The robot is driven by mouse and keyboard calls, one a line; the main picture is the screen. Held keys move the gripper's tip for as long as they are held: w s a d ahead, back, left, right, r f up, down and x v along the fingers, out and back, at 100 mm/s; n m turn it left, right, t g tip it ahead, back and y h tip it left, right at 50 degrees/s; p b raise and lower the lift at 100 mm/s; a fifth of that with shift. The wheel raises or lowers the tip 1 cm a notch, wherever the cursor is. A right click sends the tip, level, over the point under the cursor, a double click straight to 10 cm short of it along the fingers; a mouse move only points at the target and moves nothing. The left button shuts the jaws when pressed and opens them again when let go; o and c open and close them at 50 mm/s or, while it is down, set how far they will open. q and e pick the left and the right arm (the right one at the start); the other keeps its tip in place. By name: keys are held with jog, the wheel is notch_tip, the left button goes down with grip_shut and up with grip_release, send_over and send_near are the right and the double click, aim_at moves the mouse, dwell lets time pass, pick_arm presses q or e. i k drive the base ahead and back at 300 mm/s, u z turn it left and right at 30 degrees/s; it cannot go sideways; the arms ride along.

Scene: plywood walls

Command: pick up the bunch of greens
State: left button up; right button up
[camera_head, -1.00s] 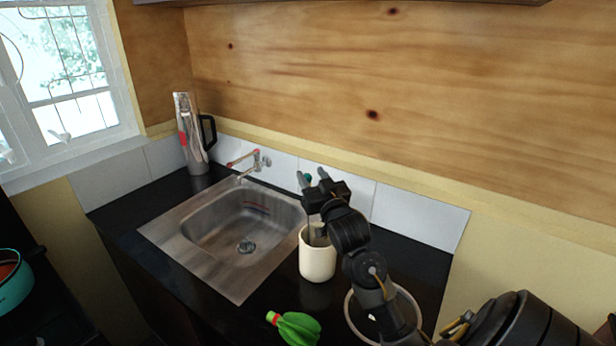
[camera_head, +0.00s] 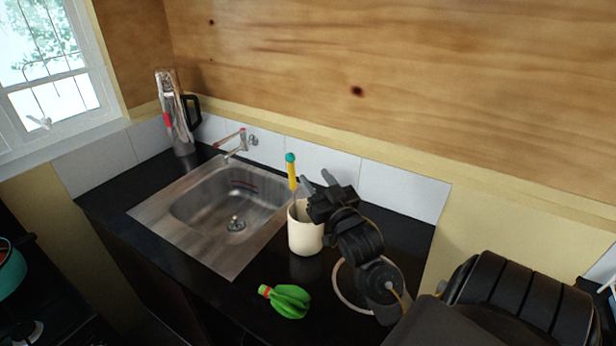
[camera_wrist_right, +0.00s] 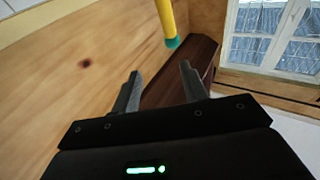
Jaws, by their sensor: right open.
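The bunch of greens (camera_head: 287,300) is bright green with a red band at its left end. It lies on the black counter in front of the cream cup, near the counter's front edge. My right gripper (camera_head: 318,182) is above and behind it, beside the cup's rim. In the right wrist view its two fingers (camera_wrist_right: 160,88) are apart with nothing between them. The greens do not show in that view. My left gripper is not in view.
A cream cup (camera_head: 304,238) holds a yellow-handled tool with a teal tip (camera_head: 292,172), close to my right gripper. A steel sink (camera_head: 160,212) with a faucet (camera_head: 240,146) is to the left. A steel jug (camera_head: 175,115) stands in the back corner. A round-rimmed item (camera_head: 338,288) is partly behind my arm.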

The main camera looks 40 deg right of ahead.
aim_at(291, 302)
jog(key=k, duration=1.5)
